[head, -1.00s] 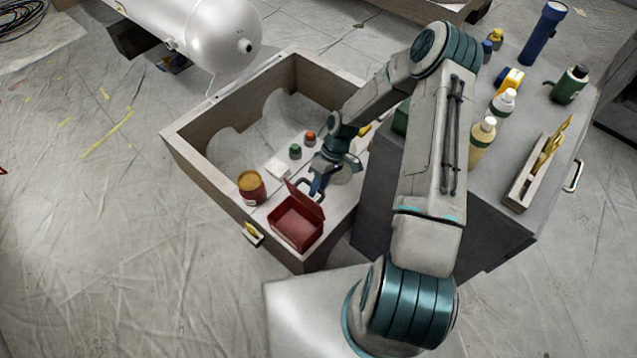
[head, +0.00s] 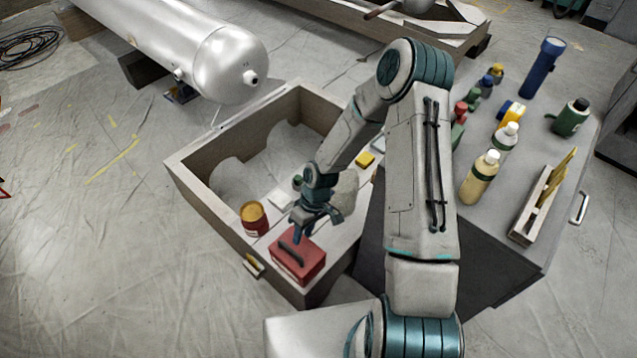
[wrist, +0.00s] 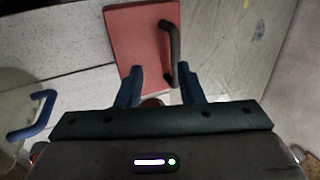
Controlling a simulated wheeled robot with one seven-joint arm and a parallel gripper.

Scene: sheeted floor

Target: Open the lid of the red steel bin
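The red steel bin (head: 298,270) sits in the near corner of the wooden crate. Its lid (head: 297,252) lies down over the top, with a dark bar handle on it. In the wrist view the red lid (wrist: 137,40) and the dark handle (wrist: 170,52) show just ahead of the fingers. My gripper (head: 300,233) is low at the lid's far edge. In the wrist view my gripper (wrist: 160,75) has its two blue fingers spread apart. The handle's near end is between them, closer to the right finger. I see no grip on it, and contact is unclear.
The wooden crate (head: 222,222) surrounds the bin. A red can with a yellow top (head: 254,220) stands left of it. A grey cabinet (head: 478,222) with several bottles stands to the right.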

